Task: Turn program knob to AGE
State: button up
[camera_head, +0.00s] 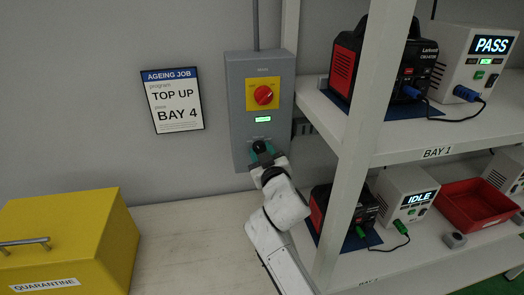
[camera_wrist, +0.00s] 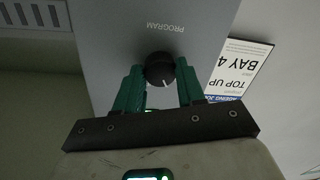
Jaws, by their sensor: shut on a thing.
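The program knob (camera_head: 259,146) is a black round knob low on the grey wall box (camera_head: 238,100). In the wrist view, which is upside down, the knob (camera_wrist: 158,66) sits by the word PROGRAM, with a pale pointer mark on its face. My gripper (camera_head: 263,153) reaches up to it from below. In the wrist view my gripper's green fingers (camera_wrist: 160,80) are shut on the knob, one on each side. The setting names around the knob are too small or hidden, so I cannot tell which one it points to.
A red switch (camera_head: 263,95) on a yellow plate and a lit green display (camera_head: 263,119) are above the knob. An AGEING JOB card (camera_head: 173,100) reads TOP UP, BAY 4. A shelf post (camera_head: 362,130) stands close right of my arm; a yellow QUARANTINE box (camera_head: 105,235) is left.

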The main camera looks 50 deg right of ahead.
jog(key=shift+n+p, duration=0.55)
jog(key=shift+n, duration=1.35)
jog(key=o, duration=1)
jog(key=shift+o, duration=0.2)
jog(key=b+v, duration=0.1)
jog(key=v, duration=0.9)
jog(key=shift+s+a+b, duration=0.25)
jog(key=shift+a+b, duration=0.1)
jog(key=shift+r, duration=0.1)
